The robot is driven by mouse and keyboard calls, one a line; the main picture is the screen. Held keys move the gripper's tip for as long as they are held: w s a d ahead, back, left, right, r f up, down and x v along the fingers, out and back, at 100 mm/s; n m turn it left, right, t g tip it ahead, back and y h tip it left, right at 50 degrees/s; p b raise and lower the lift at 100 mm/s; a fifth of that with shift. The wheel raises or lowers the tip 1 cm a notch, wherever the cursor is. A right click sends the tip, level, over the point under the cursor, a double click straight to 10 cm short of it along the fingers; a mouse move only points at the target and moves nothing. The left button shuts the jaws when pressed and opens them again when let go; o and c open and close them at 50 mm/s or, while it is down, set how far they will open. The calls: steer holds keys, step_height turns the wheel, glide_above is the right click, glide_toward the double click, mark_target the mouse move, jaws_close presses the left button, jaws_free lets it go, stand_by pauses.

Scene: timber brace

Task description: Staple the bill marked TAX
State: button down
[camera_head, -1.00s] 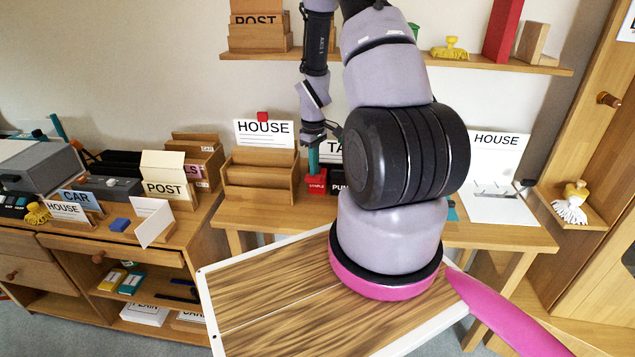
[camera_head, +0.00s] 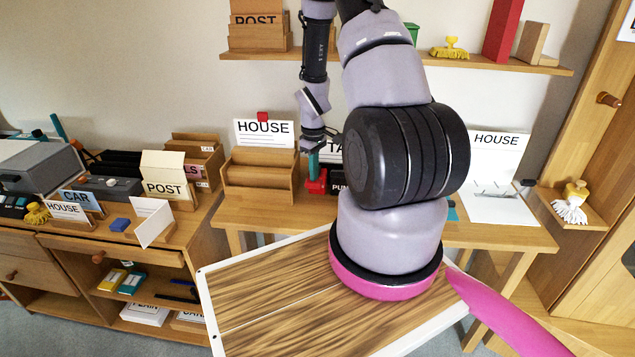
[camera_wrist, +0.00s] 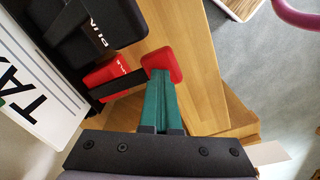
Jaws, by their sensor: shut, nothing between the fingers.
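The white card marked TA, its last letter cut off (camera_wrist: 32,92), stands at the left of the wrist view; in the head view (camera_head: 332,146) my arm hides part of it. The red stapler (camera_wrist: 105,78), with its lettering partly covered, has a black bar reaching to a red pad (camera_wrist: 162,60). It shows small and red in the head view (camera_head: 316,186). My gripper (camera_wrist: 157,84) has its teal fingers shut and empty, with the tips at the red pad. They look in contact, but I cannot tell how firmly. My gripper also shows in the head view (camera_head: 314,176).
A black punch (camera_wrist: 95,32) stands beside the stapler. A wooden tray (camera_head: 258,190) with a HOUSE card (camera_head: 264,133) is left of my gripper. A white HOUSE board (camera_head: 492,180) stands at the right. The left desk (camera_head: 110,245) is crowded.

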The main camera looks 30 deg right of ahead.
steer(key=shift+s+a+f, duration=0.2)
steer(key=shift+s+f, duration=0.05)
steer(key=shift+f, duration=0.1)
step_height(320, 180, up, 9)
stand_by(0.8)
stand_by(0.4)
